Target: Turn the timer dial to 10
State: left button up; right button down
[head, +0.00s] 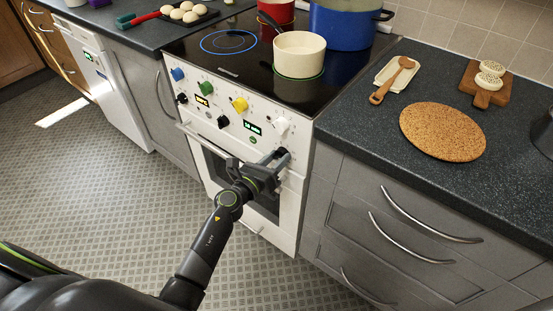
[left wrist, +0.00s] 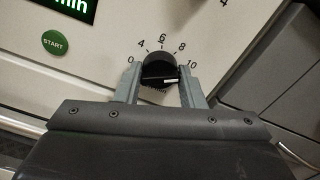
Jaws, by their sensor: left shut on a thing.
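The timer dial (left wrist: 160,68) is a black knob on the stove's white front panel (left wrist: 240,20), seen in the left wrist view. Printed numbers from 0 to 10 arc over it. The white mark on its grip bar points right, toward the 10 side; I cannot tell whether it lines up exactly. My left gripper (left wrist: 160,80) is shut on the dial, one finger on each side. In the head view my left gripper (head: 277,159) is at the panel's lower right and mostly hides the dial. My right gripper is not in view.
A green START button (left wrist: 55,43) and a lit display (left wrist: 72,8) lie left of the dial. A white knob (head: 282,125) sits above it in the head view. The oven handle (head: 215,145) runs below the panel. A cream pot (head: 299,55) stands on the hob.

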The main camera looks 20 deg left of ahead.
pick_arm(q)
jog(key=shift+f, duration=0.15)
jog(key=o, duration=1)
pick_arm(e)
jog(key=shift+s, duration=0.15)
pick_arm(q)
jog(key=shift+b+v, duration=0.7)
jog(key=shift+v, duration=8.1)
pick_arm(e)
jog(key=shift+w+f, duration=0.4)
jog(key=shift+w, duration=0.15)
